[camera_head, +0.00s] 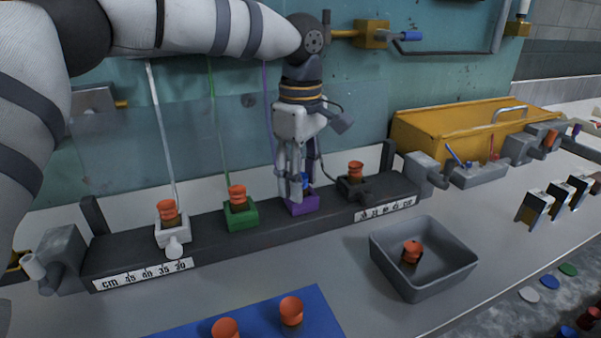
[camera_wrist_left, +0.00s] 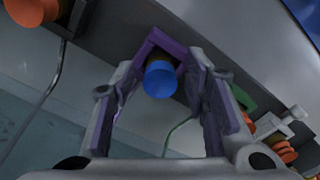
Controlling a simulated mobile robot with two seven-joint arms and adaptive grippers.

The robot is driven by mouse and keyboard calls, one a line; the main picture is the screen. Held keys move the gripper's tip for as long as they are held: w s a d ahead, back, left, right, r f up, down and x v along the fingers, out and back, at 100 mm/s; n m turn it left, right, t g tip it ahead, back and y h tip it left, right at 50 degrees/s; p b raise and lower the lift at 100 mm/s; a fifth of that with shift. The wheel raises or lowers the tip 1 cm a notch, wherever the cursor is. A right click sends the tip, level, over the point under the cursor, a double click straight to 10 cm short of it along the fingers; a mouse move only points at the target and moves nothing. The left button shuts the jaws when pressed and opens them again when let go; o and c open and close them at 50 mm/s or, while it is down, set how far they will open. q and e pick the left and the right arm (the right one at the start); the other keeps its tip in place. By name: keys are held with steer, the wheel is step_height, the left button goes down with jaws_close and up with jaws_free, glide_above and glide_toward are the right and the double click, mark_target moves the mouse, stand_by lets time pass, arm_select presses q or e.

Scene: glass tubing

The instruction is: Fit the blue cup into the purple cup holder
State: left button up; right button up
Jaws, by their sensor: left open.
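The purple cup holder (camera_head: 303,206) sits on the dark rail, between the green holder and the rail's right end. The blue cup (camera_wrist_left: 160,79) stands in the purple holder (camera_wrist_left: 158,42) in the left wrist view, its round blue top facing the camera. Only a sliver of the cup (camera_head: 305,181) shows in the head view, behind a finger. My left gripper (camera_head: 294,193) points down over the holder. It is open, with one finger on each side of the cup and gaps visible in the wrist view. How deep the cup sits is hard to tell.
Orange cups stand in the white holder (camera_head: 172,234), the green holder (camera_head: 242,220) and a dark holder (camera_head: 355,187). A grey bin (camera_head: 440,262) holds an orange cup. A blue mat (camera_head: 262,325) with orange cups lies in front. The counter between is clear.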

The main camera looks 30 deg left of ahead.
arm_select(q)
step_height(320, 180, up, 12)
steer(key=shift+r+b, duration=0.15)
steer(key=shift+b, duration=0.3)
